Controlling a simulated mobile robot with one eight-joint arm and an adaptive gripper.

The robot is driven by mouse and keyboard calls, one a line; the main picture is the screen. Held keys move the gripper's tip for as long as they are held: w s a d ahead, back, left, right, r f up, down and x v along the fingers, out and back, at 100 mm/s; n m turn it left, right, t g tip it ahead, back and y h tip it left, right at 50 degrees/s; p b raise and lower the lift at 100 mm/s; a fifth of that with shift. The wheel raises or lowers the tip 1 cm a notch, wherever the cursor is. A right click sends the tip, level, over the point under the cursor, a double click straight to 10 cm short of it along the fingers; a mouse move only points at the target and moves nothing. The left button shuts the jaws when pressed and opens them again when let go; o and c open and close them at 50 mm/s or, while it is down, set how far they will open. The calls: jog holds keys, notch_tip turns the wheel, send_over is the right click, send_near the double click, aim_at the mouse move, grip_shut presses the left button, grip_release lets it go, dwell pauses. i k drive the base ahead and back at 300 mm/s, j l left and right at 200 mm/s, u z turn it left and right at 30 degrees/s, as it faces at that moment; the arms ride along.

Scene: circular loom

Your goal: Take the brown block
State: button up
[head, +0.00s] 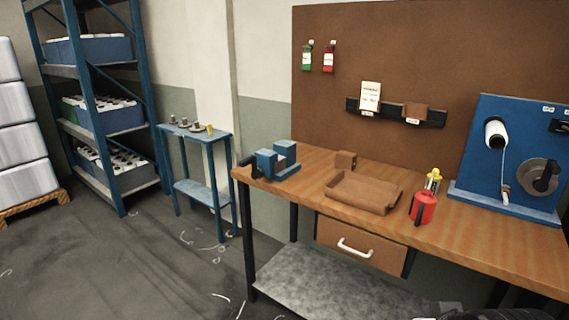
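My gripper is not clearly in view. Only a dark shape, possibly part of my arm, shows at the bottom right edge.
A wall rack (436,117) holds a card and a brown piece (415,111). A drawer (361,243) hangs below.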

aim_at(344, 160)
jog(key=i+j+z, duration=0.25)
jog(key=i+j, duration=0.7)
jog(key=i, duration=0.2)
jog(key=i+j+z, duration=0.25)
jog(key=i+j, duration=0.85)
jog(key=j, duration=0.1)
